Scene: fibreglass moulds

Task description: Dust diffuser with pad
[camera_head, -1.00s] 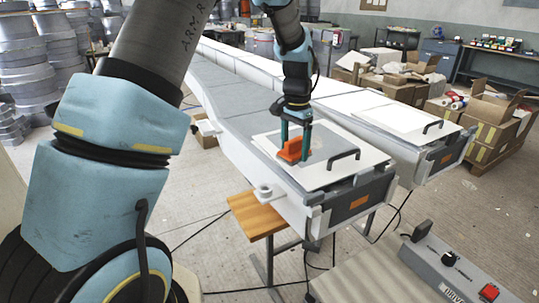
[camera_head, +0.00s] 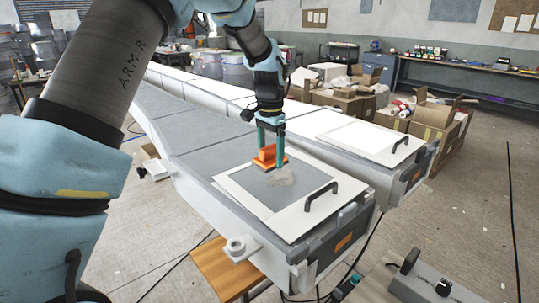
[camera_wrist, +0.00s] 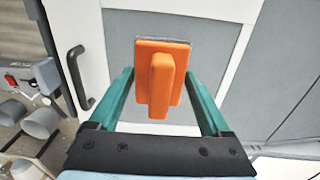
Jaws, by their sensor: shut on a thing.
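The orange pad (camera_head: 267,154) with its raised grip is at the far edge of the grey panel, which I take for the diffuser (camera_head: 308,184). It also shows in the wrist view (camera_wrist: 178,50). My gripper (camera_head: 271,142) points down and is shut on the pad, a finger on either side. The grey panel is set in a white frame with a black handle (camera_head: 321,194). A pale dusty patch (camera_head: 283,180) lies on the grey surface, nearer the camera than the pad. I cannot tell whether the pad touches the panel.
A second long white mould (camera_head: 365,138) runs parallel behind. Cardboard boxes (camera_head: 434,116) stand beyond it. A wooden stool (camera_head: 218,272) is below the near side, and a grey control box (camera_head: 428,284) is at lower right. Floor is open at right.

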